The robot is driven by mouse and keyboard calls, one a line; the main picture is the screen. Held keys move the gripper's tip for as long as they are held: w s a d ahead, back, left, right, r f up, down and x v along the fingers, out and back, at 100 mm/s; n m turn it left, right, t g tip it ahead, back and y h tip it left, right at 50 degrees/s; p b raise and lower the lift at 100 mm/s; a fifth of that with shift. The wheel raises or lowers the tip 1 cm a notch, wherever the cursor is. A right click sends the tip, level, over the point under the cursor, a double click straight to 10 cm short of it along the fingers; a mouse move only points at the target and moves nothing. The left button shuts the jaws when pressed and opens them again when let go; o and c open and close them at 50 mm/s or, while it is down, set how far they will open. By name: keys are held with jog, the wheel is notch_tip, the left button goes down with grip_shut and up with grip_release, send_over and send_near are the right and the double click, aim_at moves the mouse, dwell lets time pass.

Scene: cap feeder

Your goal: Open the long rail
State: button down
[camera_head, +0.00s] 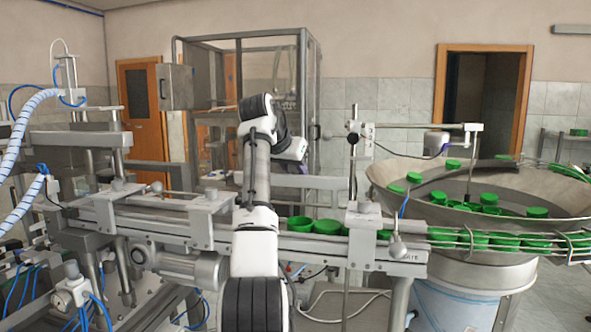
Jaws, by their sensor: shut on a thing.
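My white and black arm rises through the middle of the view and bends over to the right. My gripper (294,160) is at its end, above and behind the conveyor line. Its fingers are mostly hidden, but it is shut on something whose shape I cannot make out. A long grey metal rail (171,203) runs along the conveyor, left of my arm. My arm covers its middle, so I cannot tell how the rail stands behind it. Green caps (327,227) sit in a row on the conveyor (360,248), right of my arm.
A steel bowl feeder (470,226) with green caps stands at the right. A wire-sided chute (500,243) joins it to the conveyor. Metal clamp blocks (212,206) and posts crowd the left. A framed glass cabinet (311,80) stands behind.

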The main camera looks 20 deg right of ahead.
jog(key=shift+w+a+f, duration=0.1)
jog(key=shift+a+f, duration=0.1)
jog(key=shift+f, duration=0.15)
jog(key=c, duration=1.4)
grip_release()
jog(key=shift+o, duration=1.3)
jog(key=shift+a+r, duration=0.1)
jog(key=shift+r, duration=0.2)
jog(key=b+v, duration=0.2)
jog(key=v, duration=1.1)
jog(key=shift+s+a, duration=0.15)
jog(key=shift+s, duration=0.1)
jog(key=shift+r, duration=0.15)
